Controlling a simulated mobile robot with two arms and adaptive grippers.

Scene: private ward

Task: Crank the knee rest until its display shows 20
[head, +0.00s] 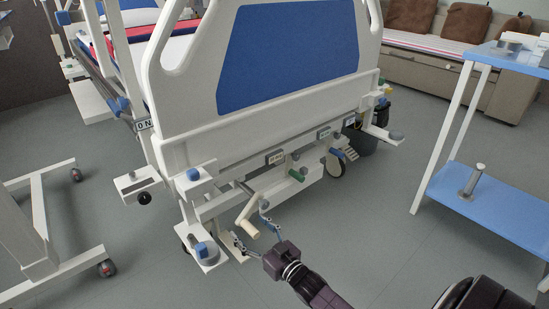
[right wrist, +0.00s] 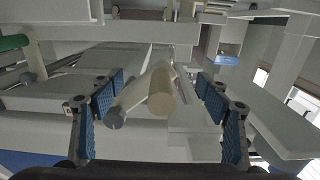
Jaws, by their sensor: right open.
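A crank with a cream handle (head: 248,221) sticks out low from the foot end of the bed, on a metal shaft. My right gripper (head: 252,224) is open, with its fingers on either side of this handle. In the right wrist view the cream handle (right wrist: 160,92) lies between the two blue-padded fingers, with gaps on both sides. A green crank handle (head: 298,174) and a blue one (head: 338,153) are farther right. My left gripper is out of view.
The bed's white footboard (head: 370,88) rises behind the cranks. A blue-shelved trolley (head: 490,205) stands at right, and a white wheeled frame (head: 40,225) at left. The grey floor in front is clear.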

